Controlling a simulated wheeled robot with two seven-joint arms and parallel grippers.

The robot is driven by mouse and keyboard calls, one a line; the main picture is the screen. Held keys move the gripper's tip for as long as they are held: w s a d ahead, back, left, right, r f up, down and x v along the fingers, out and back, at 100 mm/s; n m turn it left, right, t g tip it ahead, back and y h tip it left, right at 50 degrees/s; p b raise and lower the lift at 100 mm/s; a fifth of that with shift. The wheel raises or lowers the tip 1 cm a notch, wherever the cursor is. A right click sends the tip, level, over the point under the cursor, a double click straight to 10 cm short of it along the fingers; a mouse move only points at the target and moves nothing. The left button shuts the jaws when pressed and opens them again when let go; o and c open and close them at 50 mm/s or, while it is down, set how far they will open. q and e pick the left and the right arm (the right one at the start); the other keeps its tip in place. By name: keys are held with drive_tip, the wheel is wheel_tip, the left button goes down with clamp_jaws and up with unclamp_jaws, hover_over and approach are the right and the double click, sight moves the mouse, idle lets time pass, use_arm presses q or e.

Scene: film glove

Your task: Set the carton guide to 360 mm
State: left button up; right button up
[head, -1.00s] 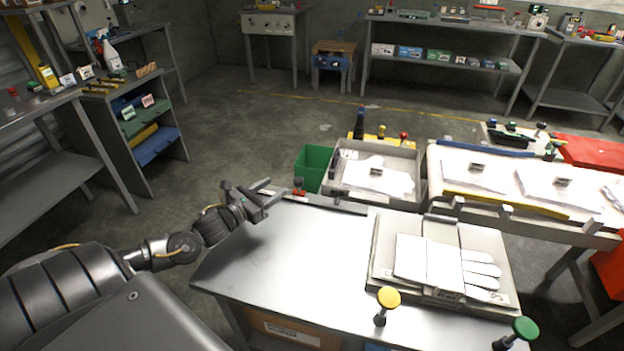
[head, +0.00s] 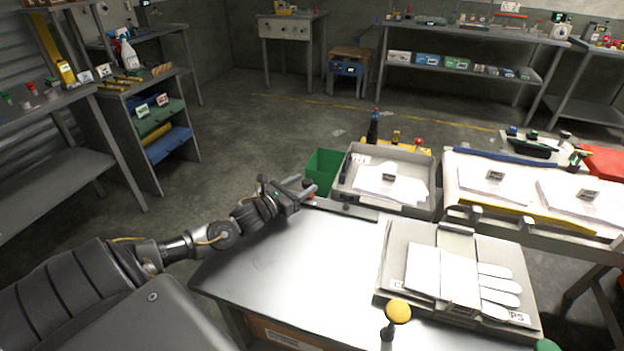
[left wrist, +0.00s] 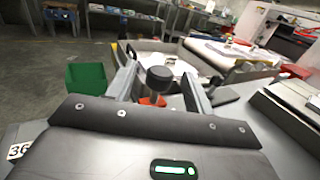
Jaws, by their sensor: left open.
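The carton guide (head: 345,209) is a dark bar along the far edge of the metal table. A black knob (left wrist: 159,79) with an orange-red base stands at its left end. The knob lies between the two fingers of my left gripper (left wrist: 160,72) in the left wrist view, with gaps visible on both sides. In the head view my left gripper (head: 305,190) is open at the table's far left corner, and its fingers partly hide the knob. My right gripper is out of view.
A tray with white gloves (head: 462,275) lies on the table's right half. A yellow-topped knob (head: 398,312) stands at the near edge. A green bin (head: 324,172) and a grey tray (head: 436,205) stand beyond the guide. The table's left half is clear.

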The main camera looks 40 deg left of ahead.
use_arm(q)
drive_tip(key=shift+w+d, duration=0.15)
drive_tip(key=shift+w, duration=0.9)
drive_tip(key=shift+w+d, duration=0.15)
drive_tip(key=shift+w, duration=0.9)
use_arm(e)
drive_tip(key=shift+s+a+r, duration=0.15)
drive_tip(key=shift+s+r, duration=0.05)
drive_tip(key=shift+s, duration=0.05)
